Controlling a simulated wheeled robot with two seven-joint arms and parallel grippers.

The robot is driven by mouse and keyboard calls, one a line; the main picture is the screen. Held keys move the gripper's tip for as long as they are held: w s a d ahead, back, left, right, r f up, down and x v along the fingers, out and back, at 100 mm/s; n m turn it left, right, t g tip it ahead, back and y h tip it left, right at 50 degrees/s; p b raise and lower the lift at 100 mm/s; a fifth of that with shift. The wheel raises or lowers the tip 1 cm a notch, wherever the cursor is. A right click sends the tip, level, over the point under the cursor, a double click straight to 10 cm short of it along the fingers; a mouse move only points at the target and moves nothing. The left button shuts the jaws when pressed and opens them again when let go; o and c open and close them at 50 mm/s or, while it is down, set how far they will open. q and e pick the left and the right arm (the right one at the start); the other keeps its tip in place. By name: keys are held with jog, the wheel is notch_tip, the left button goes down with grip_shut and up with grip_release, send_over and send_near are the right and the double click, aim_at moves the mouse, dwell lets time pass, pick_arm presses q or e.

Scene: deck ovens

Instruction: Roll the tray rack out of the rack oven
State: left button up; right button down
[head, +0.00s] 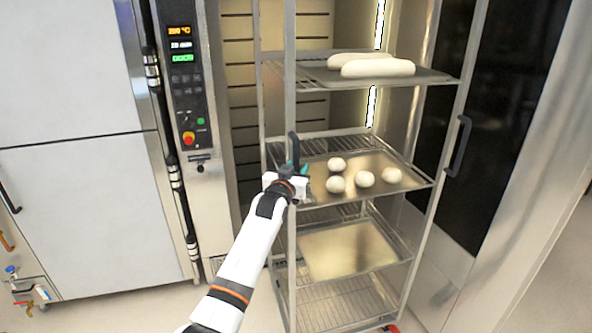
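The tray rack (291,90) is a tall metal frame standing upright at the mouth of the rack oven (240,60), with the oven's lit interior behind it. It has a dark vertical handle (293,147) on its left front post. My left gripper (297,168) is at the lower part of this handle, its teal fingertips on either side, and looks shut on it. The rack carries trays: long pale loaves (378,68) on top, several round dough pieces (364,179) in the middle, and a bare tray (350,250) below. My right gripper is out of view.
The oven's control panel (182,85) is left of the rack. A dark-glazed door (500,130) with a black handle (459,146) stands open at the right. White cabinet doors (75,80) and pipe valves (25,290) are at left. Some floor (120,315) is clear at lower left.

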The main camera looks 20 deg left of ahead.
pick_arm(q)
jog(key=s+b, duration=0.2)
jog(key=s, duration=1)
jog(key=shift+a, duration=0.1)
